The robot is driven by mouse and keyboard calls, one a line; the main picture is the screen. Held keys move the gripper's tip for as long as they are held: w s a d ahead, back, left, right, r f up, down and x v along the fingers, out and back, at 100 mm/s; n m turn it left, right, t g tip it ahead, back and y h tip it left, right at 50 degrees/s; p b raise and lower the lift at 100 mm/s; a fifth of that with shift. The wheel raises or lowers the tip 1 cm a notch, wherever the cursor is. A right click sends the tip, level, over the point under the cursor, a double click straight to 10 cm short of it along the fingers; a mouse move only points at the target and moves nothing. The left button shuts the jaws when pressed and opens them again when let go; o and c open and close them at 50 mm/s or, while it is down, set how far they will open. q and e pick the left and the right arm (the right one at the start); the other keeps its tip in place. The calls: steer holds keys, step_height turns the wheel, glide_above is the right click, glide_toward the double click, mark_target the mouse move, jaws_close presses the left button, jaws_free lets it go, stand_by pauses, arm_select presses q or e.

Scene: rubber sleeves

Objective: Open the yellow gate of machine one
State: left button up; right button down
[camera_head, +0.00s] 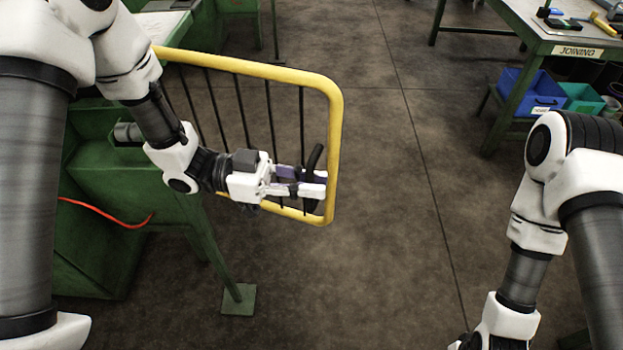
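The yellow gate (338,130) has a rounded yellow frame and dark upright bars. It reaches from the green machine (130,170) at the left out over the floor. A dark curved handle (314,157) stands near the gate's right end. My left gripper (314,184) is at this handle, its fingers lying close on both sides of it, with only a narrow gap between them. The fingers hide the handle's middle. My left arm covers part of the gate's left side and the machine. My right arm comes down at the right, and its gripper lies below the picture.
A green-legged table with a "JOINING" sign (577,51) stands at the upper right, with tools on top. A blue bin (528,92) and a teal bin (582,99) sit below it. A red cable (110,214) hangs by the machine. The middle floor is clear.

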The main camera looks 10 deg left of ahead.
arm_select(q)
steer(key=o, duration=0.3)
steer(key=shift+a, duration=0.15)
steer(key=a, duration=1.2)
steer(key=shift+s, duration=0.15)
